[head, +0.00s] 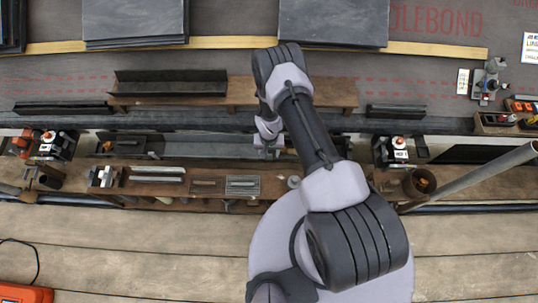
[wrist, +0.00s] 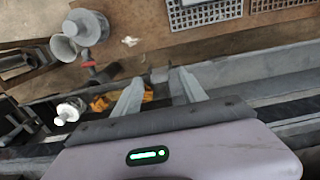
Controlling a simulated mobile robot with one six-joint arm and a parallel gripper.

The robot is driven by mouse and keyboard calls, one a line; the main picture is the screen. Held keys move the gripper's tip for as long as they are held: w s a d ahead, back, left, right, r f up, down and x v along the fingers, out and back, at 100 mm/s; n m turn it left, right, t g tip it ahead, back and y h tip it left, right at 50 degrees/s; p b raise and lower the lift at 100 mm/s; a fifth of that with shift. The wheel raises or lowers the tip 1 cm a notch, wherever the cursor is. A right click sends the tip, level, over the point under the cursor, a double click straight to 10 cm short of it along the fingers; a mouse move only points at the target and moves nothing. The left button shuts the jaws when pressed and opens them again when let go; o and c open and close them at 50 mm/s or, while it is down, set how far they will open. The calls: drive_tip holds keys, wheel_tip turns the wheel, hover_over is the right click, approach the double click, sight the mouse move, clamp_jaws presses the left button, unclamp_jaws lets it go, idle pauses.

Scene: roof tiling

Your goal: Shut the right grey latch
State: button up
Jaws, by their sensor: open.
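My gripper (head: 268,142) is partly hidden behind my own arm in the head view, above the long metal gutter at the wooden bench. In the wrist view my gripper (wrist: 160,77) is open, with its two pale fingers spread apart. A small grey piece (wrist: 160,74) shows between or just beyond the fingertips; I cannot tell whether it is the right grey latch, or whether the fingers touch it. No latch can be made out clearly in the head view.
A wooden bench (head: 215,177) holds metal strips and a grate (head: 243,185). Dark clamp-like units with white and orange tops stand at left (head: 48,137) and right (head: 399,147). A grey pole (head: 480,175) slants at the right. Grey cup-shaped parts (wrist: 85,27) lie left of the fingers.

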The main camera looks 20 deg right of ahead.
drive_tip(key=shift+f, duration=0.35)
clamp_jaws()
